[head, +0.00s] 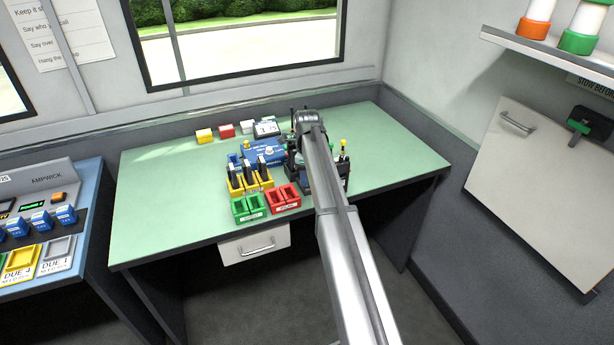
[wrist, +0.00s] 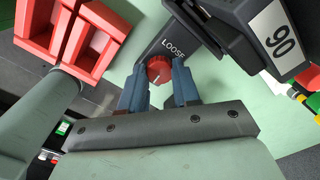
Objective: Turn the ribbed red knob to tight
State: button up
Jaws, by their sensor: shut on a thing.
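The ribbed red knob (wrist: 160,69) is in the wrist view, on a dark grey bracket (wrist: 158,44) with the white word LOOSE beside it. A thin pale line shows on the knob's face, towards its lower edge. My gripper (wrist: 159,82) has its two blue-grey fingers on either side of the knob and is shut on it. The word for tight is not visible. In the head view my arm hides the knob and the gripper's fingertips.
A red double tray (head: 283,198), a green double tray (head: 248,207) and a yellow rack (head: 250,182) sit left of my arm. The bench (head: 160,210) is clear at its left.

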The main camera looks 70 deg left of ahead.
jog(key=shift+m, duration=0.6)
jog(key=o, duration=1.1)
jog(key=shift+c, duration=0.2)
jog(key=shift+r, duration=0.1)
notch_tip(320, 180, up, 14)
jog(key=shift+f, duration=0.2)
